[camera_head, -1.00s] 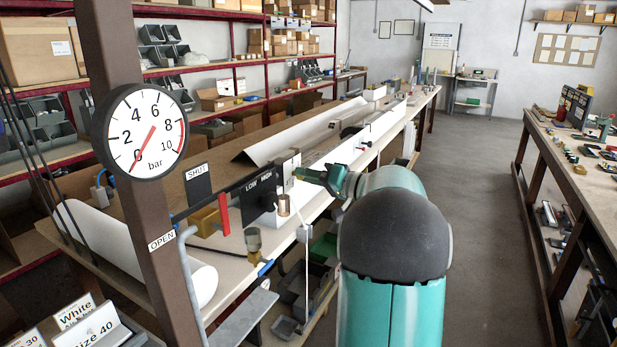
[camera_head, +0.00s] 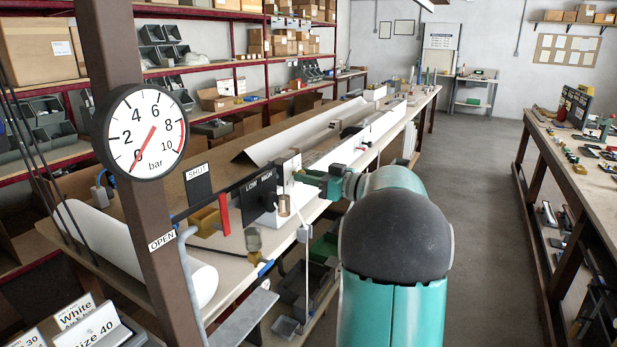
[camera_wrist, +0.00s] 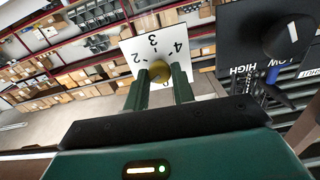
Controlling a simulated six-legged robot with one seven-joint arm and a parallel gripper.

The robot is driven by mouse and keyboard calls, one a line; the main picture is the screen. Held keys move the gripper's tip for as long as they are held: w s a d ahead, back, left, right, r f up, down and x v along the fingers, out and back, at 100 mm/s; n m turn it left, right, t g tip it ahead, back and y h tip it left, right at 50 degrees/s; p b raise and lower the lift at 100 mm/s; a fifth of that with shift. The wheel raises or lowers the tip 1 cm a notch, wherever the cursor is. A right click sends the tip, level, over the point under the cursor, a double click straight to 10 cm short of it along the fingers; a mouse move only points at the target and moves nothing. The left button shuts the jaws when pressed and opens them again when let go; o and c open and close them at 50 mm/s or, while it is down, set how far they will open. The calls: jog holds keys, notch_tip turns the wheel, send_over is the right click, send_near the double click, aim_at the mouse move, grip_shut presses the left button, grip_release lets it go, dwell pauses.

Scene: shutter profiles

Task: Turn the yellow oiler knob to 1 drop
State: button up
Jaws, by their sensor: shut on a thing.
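The yellow oiler knob (camera_wrist: 159,70) shows in the wrist view in front of a white dial plate (camera_wrist: 134,46) with the numbers 2, 3 and 4 visible. The fingers of my gripper (camera_wrist: 160,76) stand on both sides of the knob and are shut on it. The fingers and the knob cover part of the dial, so I cannot tell which number the knob points to. In the head view my gripper (camera_head: 303,178) reaches left to the white plate (camera_head: 289,166); the knob cannot be made out there.
A black LOW/HIGH box (camera_head: 260,200) stands just left of the plate, with a red lever (camera_head: 224,214) beside it. A pressure gauge (camera_head: 146,132) on a brown post reads near 0 bar. A glass bowl (camera_head: 253,241) hangs below. The aisle floor to the right is clear.

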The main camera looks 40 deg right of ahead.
jog(key=shift+s, duration=0.1)
dwell(0.4)
jog(key=o, duration=1)
jog(key=shift+s, duration=0.1)
jog(key=shift+c, duration=0.2)
jog(key=shift+o, duration=0.2)
jog(key=v, duration=1.3)
jog(key=shift+s, duration=0.25)
